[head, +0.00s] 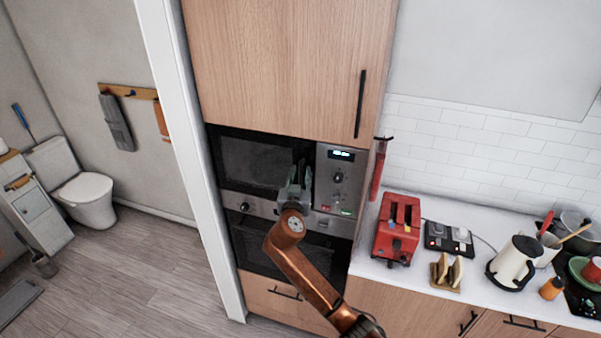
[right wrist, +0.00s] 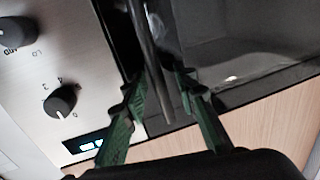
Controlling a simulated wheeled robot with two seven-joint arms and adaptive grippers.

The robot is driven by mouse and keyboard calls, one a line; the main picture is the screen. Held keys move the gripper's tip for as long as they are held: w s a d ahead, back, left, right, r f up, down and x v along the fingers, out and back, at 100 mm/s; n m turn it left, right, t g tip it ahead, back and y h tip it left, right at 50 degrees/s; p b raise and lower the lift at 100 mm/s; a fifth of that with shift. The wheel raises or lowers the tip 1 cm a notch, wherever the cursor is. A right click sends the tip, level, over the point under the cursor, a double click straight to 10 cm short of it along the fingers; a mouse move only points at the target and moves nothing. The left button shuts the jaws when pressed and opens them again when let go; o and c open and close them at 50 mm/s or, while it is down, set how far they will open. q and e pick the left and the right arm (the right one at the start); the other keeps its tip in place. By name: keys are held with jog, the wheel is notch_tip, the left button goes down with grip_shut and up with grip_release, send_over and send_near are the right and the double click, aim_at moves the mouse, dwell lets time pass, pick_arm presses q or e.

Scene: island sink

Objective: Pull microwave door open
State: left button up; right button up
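The built-in microwave (head: 340,185) sits in a tall wood cabinet, with its knobs and lit display on the right side. Its dark glass door (head: 252,165) looks shut in the head view. My right gripper (head: 298,178) is in front of the door's right edge, beside the control panel. In the right wrist view, the dark bar handle (right wrist: 152,55) runs between the two green fingers of the right gripper (right wrist: 163,82). The fingers are apart, one on each side of the handle; I cannot tell whether they touch it. My left gripper is not in view.
An oven (head: 262,250) is below the microwave, and a cabinet door (head: 285,60) is above it. A red toaster (head: 397,228) and a kettle (head: 513,262) stand on the white counter to the right. The floor (head: 130,275) at the left is clear.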

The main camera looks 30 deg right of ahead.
grip_shut()
dwell(0.3)
dwell(0.5)
